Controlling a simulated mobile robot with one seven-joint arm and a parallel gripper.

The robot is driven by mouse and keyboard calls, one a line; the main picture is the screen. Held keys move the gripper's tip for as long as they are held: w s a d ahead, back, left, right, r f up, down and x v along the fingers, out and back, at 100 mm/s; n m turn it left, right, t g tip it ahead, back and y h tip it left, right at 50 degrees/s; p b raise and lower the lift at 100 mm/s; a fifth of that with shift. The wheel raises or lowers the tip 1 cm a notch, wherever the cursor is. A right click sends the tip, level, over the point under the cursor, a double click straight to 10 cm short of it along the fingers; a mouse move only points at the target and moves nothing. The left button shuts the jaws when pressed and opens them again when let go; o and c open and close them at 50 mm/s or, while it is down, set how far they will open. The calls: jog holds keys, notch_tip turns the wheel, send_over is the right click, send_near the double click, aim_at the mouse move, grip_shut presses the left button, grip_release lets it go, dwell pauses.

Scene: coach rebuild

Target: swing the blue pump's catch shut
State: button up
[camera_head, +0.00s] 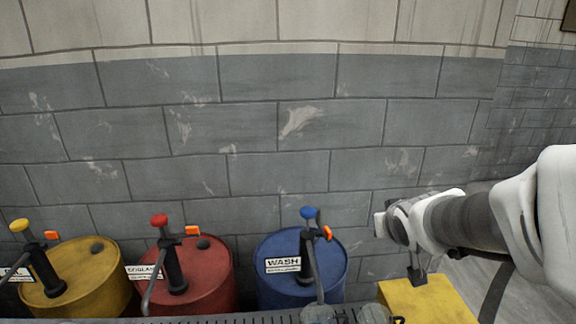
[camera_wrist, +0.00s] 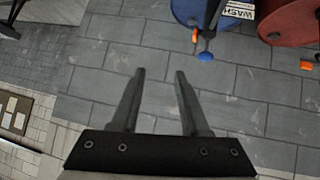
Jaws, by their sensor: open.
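The blue pump (camera_head: 309,245) stands on a blue drum (camera_head: 276,250) with a white WASH label (camera_head: 283,265). It has a blue knob (camera_head: 308,212) on top and a small orange catch (camera_head: 327,232) at its right side, tilted downward. In the wrist view the catch (camera_wrist: 194,36) and the knob (camera_wrist: 205,56) show near the top edge, right of the fingers. My gripper (camera_wrist: 160,74) is open and empty, with both fingers apart.
A red drum (camera_head: 212,280) and a yellow drum (camera_head: 85,265) stand to the left, each with a pump and an orange catch standing out sideways. A yellow block (camera_head: 440,300) is below my gripper. A grey block wall (camera_head: 270,140) rises behind.

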jog(key=w+f+n+t+y+b, duration=0.1)
jog(key=w+f+b, duration=0.2)
jog(key=w+f, duration=0.35)
jog(key=n+t+y+b, duration=0.2)
jog(key=y+b, duration=0.1)
jog(key=y, duration=0.1)
send_near(328, 229)
jog(key=x, duration=1)
jog(key=shift+b, duration=0.35)
grip_shut()
dwell(0.3)
